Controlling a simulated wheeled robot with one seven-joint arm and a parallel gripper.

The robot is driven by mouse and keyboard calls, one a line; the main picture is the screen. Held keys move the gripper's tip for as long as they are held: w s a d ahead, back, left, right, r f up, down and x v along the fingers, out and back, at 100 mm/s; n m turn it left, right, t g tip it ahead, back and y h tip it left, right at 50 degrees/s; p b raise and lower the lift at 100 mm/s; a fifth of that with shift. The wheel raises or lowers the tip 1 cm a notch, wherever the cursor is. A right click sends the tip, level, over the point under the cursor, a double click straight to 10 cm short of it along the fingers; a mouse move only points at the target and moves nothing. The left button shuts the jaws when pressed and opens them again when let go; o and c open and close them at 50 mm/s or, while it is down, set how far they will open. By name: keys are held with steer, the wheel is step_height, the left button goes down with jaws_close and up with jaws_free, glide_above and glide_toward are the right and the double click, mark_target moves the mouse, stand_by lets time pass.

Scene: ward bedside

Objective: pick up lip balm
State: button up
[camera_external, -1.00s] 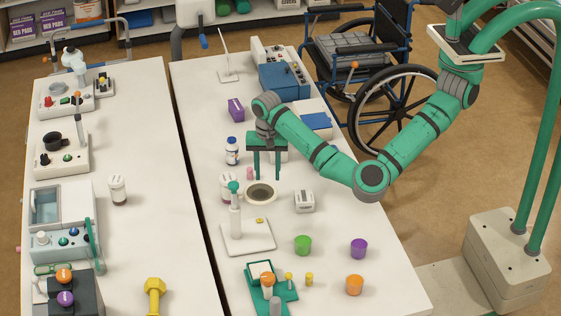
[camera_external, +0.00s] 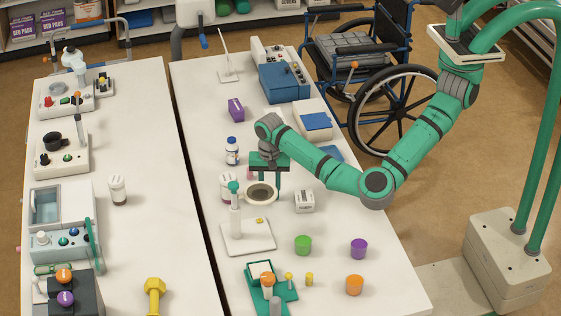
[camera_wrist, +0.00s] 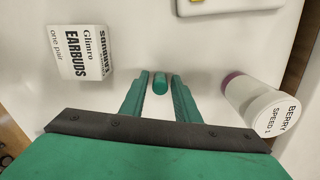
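A small teal cylinder (camera_wrist: 160,83), which looks like the lip balm, shows in the wrist view between my two fingers. There is a small gap on each side of it. I cannot make it out in the external view, and no label is readable on it. My gripper (camera_wrist: 159,85) is open and points down, its fingers on either side of the cylinder.
An earbuds box (camera_external: 304,201) stands on one side of my gripper; the wrist view shows it too (camera_wrist: 80,52). A white bottle (camera_wrist: 255,105) is on the other side. A white stand (camera_external: 248,238) with a teal knob is nearby. Green (camera_external: 303,245) and purple (camera_external: 358,248) cups stand farther off.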

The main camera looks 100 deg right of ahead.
jaws_close()
steer(key=shift+r, duration=0.15)
